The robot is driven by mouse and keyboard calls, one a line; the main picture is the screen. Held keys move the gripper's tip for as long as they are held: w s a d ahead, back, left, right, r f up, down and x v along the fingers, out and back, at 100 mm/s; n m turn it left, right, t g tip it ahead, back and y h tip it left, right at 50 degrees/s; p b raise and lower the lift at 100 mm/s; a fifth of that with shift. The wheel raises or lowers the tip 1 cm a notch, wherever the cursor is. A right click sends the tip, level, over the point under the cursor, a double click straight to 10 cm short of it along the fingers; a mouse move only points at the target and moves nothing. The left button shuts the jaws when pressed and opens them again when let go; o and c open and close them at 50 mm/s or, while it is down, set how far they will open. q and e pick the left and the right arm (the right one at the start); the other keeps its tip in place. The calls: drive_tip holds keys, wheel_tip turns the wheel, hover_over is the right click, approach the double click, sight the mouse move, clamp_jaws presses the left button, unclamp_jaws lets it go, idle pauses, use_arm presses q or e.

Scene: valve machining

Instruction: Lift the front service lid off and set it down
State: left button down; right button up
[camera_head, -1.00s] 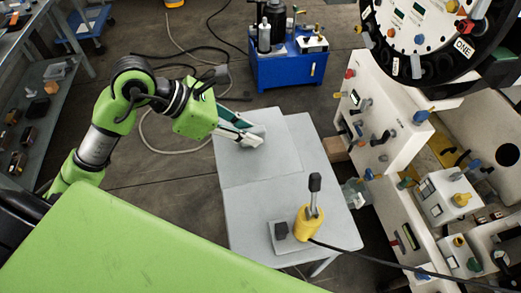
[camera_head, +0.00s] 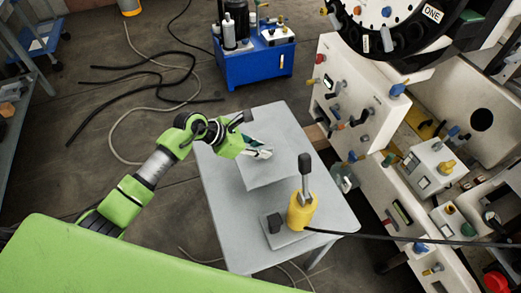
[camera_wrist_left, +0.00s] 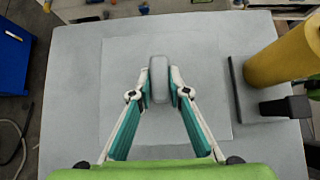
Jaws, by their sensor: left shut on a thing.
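The service lid (camera_head: 266,178) is a flat, light grey square plate, lying level at the table top; I cannot tell whether it touches the table. In the left wrist view the lid (camera_wrist_left: 204,62) is below my gripper, with an upright grey handle (camera_wrist_left: 159,72) in its middle. My left gripper (camera_head: 264,153) is shut on this handle; its white-and-teal fingers press both sides in the left wrist view (camera_wrist_left: 159,92). The fingers hide part of the handle. The grey table (camera_head: 228,225) is under the lid. My right gripper is not in view.
A yellow tool (camera_head: 301,211) with a black lever and cable stands on a grey base at the table's front right, close to the lid. The white valve machine (camera_head: 345,85) stands right of the table. A blue unit (camera_head: 256,68) is behind it. The table's front left is clear.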

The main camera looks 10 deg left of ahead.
sight(261, 161)
use_arm(q)
drive_tip(key=shift+f+b, duration=2.35)
drive_tip(key=shift+f, duration=0.85)
drive_tip(key=c, duration=1.9)
unclamp_jaws()
drive_tip(key=shift+o, duration=0.3)
drive_tip(key=v, duration=1.2)
